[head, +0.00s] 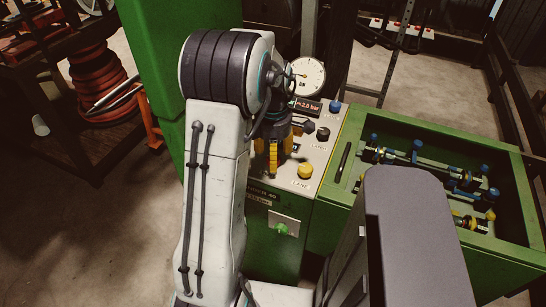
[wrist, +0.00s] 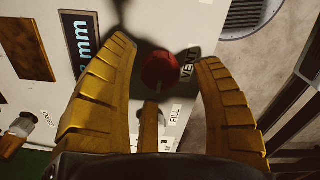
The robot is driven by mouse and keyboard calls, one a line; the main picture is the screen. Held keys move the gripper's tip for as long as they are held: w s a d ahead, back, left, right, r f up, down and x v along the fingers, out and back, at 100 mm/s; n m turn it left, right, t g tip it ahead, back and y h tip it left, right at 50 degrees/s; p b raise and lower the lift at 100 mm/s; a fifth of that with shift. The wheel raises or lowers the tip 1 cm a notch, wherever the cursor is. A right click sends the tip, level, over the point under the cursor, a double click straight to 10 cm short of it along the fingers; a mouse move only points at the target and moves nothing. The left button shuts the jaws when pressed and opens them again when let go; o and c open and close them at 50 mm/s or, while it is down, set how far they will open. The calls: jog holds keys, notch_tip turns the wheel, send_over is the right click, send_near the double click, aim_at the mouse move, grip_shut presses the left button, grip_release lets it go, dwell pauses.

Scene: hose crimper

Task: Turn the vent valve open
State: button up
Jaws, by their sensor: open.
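The vent valve is a red round knob (wrist: 160,71) on a pale panel, beside the printed word VENT, in the wrist view. My gripper (wrist: 167,50) is open, with its yellow fingers spread on either side of the red knob and a third finger below it. A gap shows between the fingers and the knob; I cannot tell whether the fingertips reach its depth. In the head view my gripper (head: 272,157) points down over the panel of the green machine, and the red knob is hidden behind my arm and gripper.
The panel carries a dial gauge (head: 306,77), a bar display (head: 305,105), a blue knob (head: 335,106), a black knob (head: 322,133) and a yellow knob (head: 305,170). A green knob (head: 281,229) sits on the front. A green bin (head: 345,135) with fittings stands at right.

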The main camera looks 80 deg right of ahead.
jog(key=shift+f, duration=0.6)
jog(key=shift+c, duration=0.4)
jog(key=c, duration=1.1)
jog(key=shift+m, duration=0.3)
jog(key=shift+c, duration=0.2)
jog(key=m, duration=0.4)
jog(key=shift+a+f+m+b, duration=0.1)
jog(key=shift+m+b, duration=0.2)
jog(key=m, duration=0.8)
jog(key=shift+m+b, duration=0.35)
jog(key=shift+m, duration=1.95)
